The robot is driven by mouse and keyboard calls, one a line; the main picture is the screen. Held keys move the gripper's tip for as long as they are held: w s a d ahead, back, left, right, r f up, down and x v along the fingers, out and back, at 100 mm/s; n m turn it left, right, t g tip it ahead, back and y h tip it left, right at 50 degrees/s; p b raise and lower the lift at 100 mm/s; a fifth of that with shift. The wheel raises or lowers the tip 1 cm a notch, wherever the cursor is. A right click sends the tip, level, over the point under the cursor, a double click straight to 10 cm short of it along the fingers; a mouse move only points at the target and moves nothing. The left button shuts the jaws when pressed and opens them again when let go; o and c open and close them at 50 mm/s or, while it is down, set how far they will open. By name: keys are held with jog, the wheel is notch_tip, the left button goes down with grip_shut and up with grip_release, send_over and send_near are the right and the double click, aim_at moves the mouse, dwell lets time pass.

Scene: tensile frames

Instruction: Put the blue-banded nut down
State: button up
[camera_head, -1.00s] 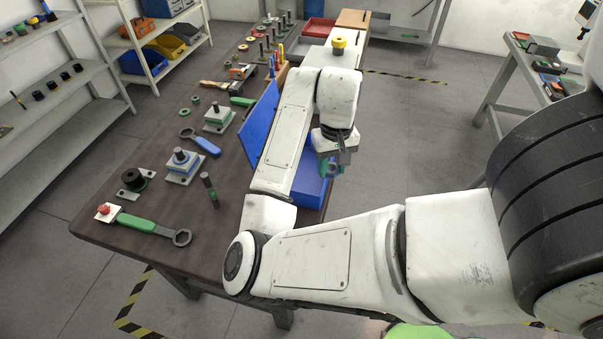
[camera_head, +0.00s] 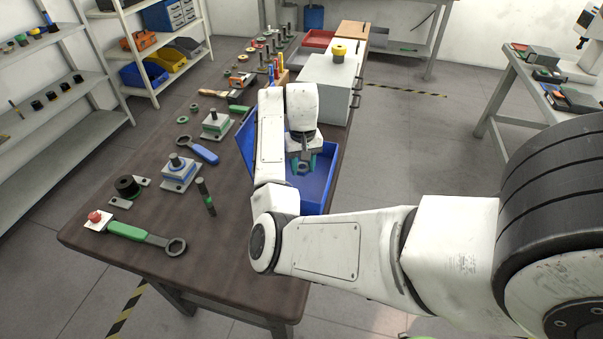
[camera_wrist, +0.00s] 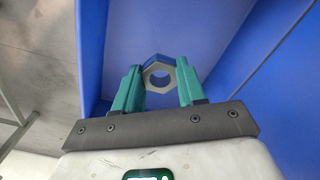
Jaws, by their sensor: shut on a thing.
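My gripper (camera_wrist: 159,82) has green fingers and is shut on a grey hexagonal nut (camera_wrist: 148,71) with a round hole, held between the fingertips in the wrist view. In the head view my gripper (camera_head: 303,168) is over the open blue box (camera_head: 319,194) on the table. The box's blue floor and walls fill much of the wrist view around the nut. Whether the nut touches the floor of the box cannot be told.
A grey cabinet (camera_head: 326,86) stands beyond the box.

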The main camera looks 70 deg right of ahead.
aim_at(302, 180)
jog(key=shift+w+d+f, duration=0.1)
jog(key=shift+w+f, duration=0.1)
jog(key=shift+f, duration=1.55)
jog(key=shift+f, duration=0.15)
jog(key=o, duration=1.1)
notch_tip(302, 180, up, 12)
jog(key=shift+r, duration=0.15)
